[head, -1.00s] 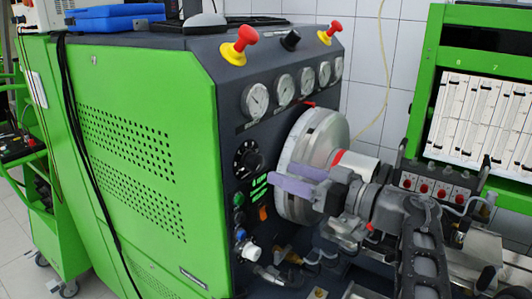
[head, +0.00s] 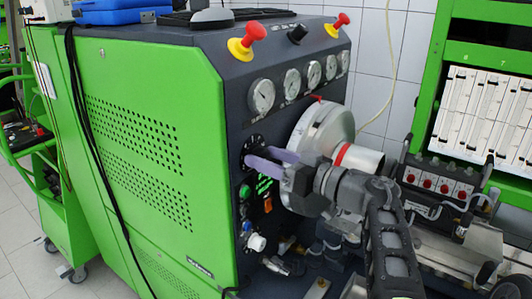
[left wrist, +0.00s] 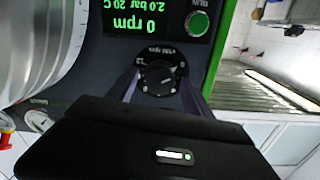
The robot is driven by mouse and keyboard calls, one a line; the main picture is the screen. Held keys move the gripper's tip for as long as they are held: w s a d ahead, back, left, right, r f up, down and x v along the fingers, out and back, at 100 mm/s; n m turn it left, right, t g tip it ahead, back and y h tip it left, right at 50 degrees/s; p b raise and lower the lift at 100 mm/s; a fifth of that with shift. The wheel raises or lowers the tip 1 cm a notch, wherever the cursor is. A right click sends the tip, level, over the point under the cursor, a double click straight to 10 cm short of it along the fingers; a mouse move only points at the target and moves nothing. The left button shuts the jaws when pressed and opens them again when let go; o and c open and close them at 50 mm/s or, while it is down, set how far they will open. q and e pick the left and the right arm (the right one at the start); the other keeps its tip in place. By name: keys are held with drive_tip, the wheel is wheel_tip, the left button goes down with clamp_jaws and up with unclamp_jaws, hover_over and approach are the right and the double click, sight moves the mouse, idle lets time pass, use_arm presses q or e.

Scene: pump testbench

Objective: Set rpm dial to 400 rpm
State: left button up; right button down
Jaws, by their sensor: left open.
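The rpm dial (left wrist: 158,78) is a round black knob with a pale scale on the dark panel. In the left wrist view it sits between the two purple fingers of my left gripper (left wrist: 160,84), which is open with a gap on both sides of the knob. In the head view the fingers of my left gripper (head: 260,157) cover much of the dial (head: 254,142). Whether they touch it I cannot tell. The green display (left wrist: 140,18) appears upside down in the wrist view and reads 0 rpm, 2.0 bar, 20 C. My right gripper is not in view.
A large silver disc (head: 322,130) juts out right of the dial, close to my left gripper. A green button (head: 245,191) and an orange switch (head: 268,205) are below the dial. Pressure gauges (head: 262,96) and red-and-yellow stop buttons (head: 240,48) are above.

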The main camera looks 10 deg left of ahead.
use_arm(q)
drive_tip(key=shift+w+a, duration=0.15)
drive_tip(key=shift+a, duration=0.15)
clamp_jaws()
idle(0.6)
